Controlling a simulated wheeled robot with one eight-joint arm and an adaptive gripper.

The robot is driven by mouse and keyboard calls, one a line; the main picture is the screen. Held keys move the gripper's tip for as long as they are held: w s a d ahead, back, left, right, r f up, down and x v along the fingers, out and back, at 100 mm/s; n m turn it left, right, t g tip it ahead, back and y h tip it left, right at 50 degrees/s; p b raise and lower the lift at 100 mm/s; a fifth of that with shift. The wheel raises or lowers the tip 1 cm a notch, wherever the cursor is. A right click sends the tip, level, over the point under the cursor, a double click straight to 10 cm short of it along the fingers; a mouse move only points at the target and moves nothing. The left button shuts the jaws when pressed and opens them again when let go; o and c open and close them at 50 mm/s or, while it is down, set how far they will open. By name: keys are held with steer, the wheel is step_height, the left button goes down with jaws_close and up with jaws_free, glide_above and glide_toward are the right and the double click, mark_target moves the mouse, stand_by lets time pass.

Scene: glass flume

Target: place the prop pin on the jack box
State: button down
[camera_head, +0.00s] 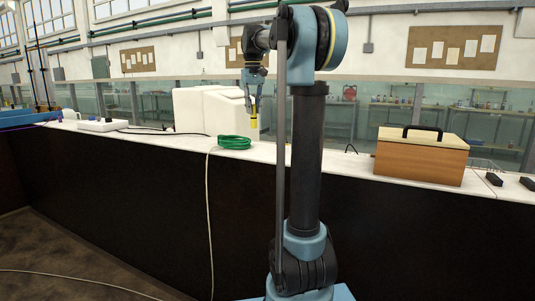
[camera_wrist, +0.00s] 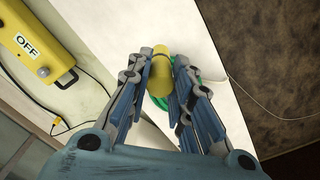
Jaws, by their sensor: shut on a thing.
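My gripper (camera_head: 253,112) is shut on the prop pin, a small yellow cylinder (camera_head: 254,124) with a dark band. In the wrist view the pin (camera_wrist: 160,72) sits upright between the fingertips (camera_wrist: 160,82), above the bench top. In the head view it hangs just above and right of a green coil. No box is plainly labelled as the jack box. A yellow box marked OFF (camera_wrist: 33,52), with a grey knob and a black handle, lies at upper left in the wrist view, apart from the pin. I cannot make it out in the head view, where my arm covers part of the bench.
The green hose coil (camera_head: 235,142) lies on the white bench under my gripper. White blocks (camera_head: 205,110) stand behind it. A wooden box with a black handle (camera_head: 420,160) stands at right, a flat white box (camera_head: 102,125) at left. A pale cable (camera_head: 209,210) hangs over the front edge.

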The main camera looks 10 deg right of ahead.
steer(key=shift+d, duration=0.15)
steer(key=shift+f, duration=0.1)
steer(key=shift+f, duration=4.9)
steer(key=c, duration=1.4)
jaws_free()
steer(key=shift+c, duration=0.2)
